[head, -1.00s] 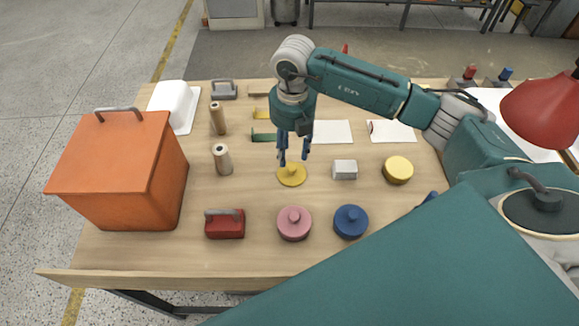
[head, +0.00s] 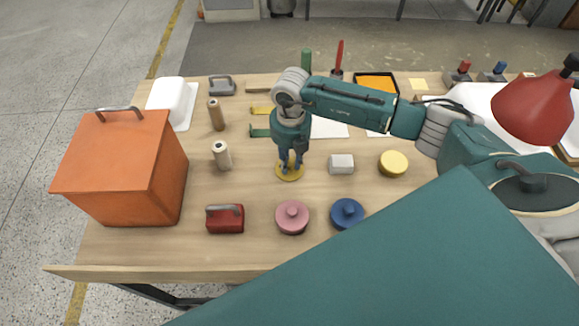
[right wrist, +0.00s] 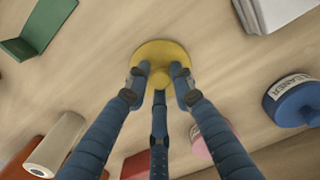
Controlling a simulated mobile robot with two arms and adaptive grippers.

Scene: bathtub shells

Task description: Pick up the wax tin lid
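The wax tin lid appears to be the flat yellow disc with a knob (head: 283,177), lying on the table below my right gripper (head: 291,163). It also shows in the right wrist view (right wrist: 148,53), with its round knob in the middle. In that view my right gripper (right wrist: 160,80) has its three fingers spread around the knob, fingertips down close to the lid. A gap seems to remain between fingers and knob; contact cannot be made out. The lid lies on the table. My left gripper is not in view.
A yellow-topped tin (head: 393,163) and a small white block (head: 341,164) stand to the right. Pink (head: 292,217) and blue (head: 347,213) knobbed round items stand in front.

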